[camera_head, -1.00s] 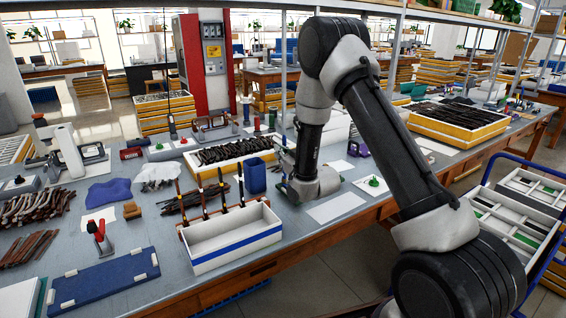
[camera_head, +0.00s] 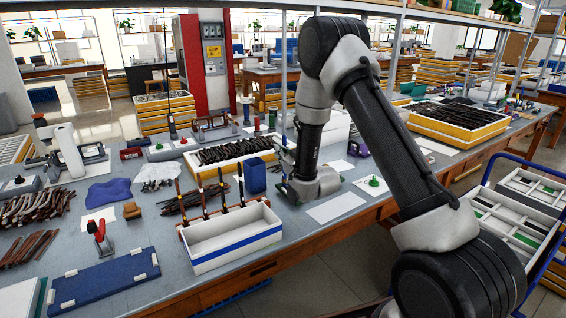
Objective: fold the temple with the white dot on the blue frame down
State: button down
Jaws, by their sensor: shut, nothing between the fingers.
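My gripper (camera_head: 283,186) is low over the grey workbench (camera_head: 150,230), at the end of my arm and just right of a blue cup. It is small and partly hidden behind my wrist; its fingers look shut, with nothing seen between them. I cannot make out the blue frame, its temples or the white dot in this view. They may be too small or hidden behind my wrist.
A white tray with a blue stripe (camera_head: 237,252) stands left of my gripper, with upright dark tools behind it. The blue cup (camera_head: 255,176) is close by. A white sheet (camera_head: 336,208) and a green-knobbed stand (camera_head: 374,183) lie to the right. A blue mat (camera_head: 104,280) is front left.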

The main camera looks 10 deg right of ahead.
jog(key=shift+d, duration=0.1)
jog(key=shift+w+d+r+m, duration=0.1)
jog(key=shift+w+d+m, duration=0.05)
jog(key=shift+d+m, duration=0.35)
jog(key=shift+w+d+r+m, duration=0.1)
jog(key=shift+w+d+m, duration=0.05)
jog(key=shift+d+m, duration=0.3)
jog(key=shift+d, duration=0.1)
jog(key=shift+w+d+m, duration=0.2)
jog(key=shift+d+m, duration=0.25)
jog(key=shift+d, duration=0.05)
jog(key=shift+w+d+m, duration=0.15)
jog(key=shift+d+m, duration=0.25)
jog(key=shift+d, duration=0.05)
jog(key=shift+w+d+f+m, duration=0.1)
jog(key=shift+w+d+m, duration=0.1)
jog(key=shift+d+m, duration=0.3)
jog(key=shift+w+d+f+m, duration=0.1)
jog(key=shift+w+d+m, duration=0.05)
jog(key=shift+d+m, duration=0.35)
jog(key=shift+d, duration=0.1)
